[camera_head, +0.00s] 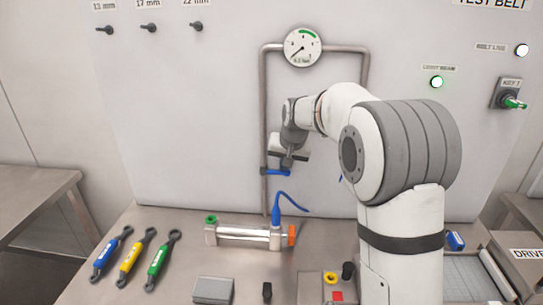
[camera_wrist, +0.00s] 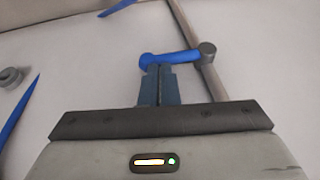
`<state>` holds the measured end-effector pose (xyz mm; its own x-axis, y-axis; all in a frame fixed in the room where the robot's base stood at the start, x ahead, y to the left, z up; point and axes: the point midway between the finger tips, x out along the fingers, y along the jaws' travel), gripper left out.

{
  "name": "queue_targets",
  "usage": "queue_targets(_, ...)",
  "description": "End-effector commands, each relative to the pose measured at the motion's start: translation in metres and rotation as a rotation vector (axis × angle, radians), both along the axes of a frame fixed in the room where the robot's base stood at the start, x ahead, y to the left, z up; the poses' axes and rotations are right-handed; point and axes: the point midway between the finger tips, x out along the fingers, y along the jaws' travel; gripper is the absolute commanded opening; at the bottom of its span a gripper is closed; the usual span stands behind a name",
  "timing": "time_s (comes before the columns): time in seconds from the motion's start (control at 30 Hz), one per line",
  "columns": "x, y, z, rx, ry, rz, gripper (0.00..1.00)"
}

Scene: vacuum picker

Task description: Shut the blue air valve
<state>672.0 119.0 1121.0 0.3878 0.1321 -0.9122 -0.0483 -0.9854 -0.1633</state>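The blue air valve's lever (camera_head: 276,172) sits on the left vertical pipe (camera_head: 264,120), low on the panel. It points right, crosswise to the pipe. In the wrist view the lever (camera_wrist: 175,57) runs from a grey hub (camera_wrist: 207,48) on the pipe to a rounded blue end. My gripper (camera_head: 287,163) is right at the lever in the head view. In the wrist view my gripper's fingers (camera_wrist: 159,72) are together, with only a thin line between them. Their tips overlap the lever near its free end; whether they touch it I cannot tell.
A round gauge (camera_head: 302,47) tops the pipe loop. A grey block (camera_head: 213,290) is at the front.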

Motion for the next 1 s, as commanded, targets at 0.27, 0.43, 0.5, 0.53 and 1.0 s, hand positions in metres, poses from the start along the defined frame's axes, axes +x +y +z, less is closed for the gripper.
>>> queue_targets(0.27, -0.003, 0.000, 0.014, 0.001, 0.005, 0.000, 0.00)
queue_targets(0.43, -0.008, -0.002, 0.049, 0.001, -0.002, -0.001, 0.00)
queue_targets(0.5, -0.016, -0.008, 0.059, 0.002, -0.005, -0.001, 0.00)
queue_targets(0.53, -0.019, -0.010, 0.065, 0.002, -0.003, -0.001, 0.00)
queue_targets(1.0, -0.049, -0.034, 0.124, 0.000, 0.000, 0.000, 0.00)
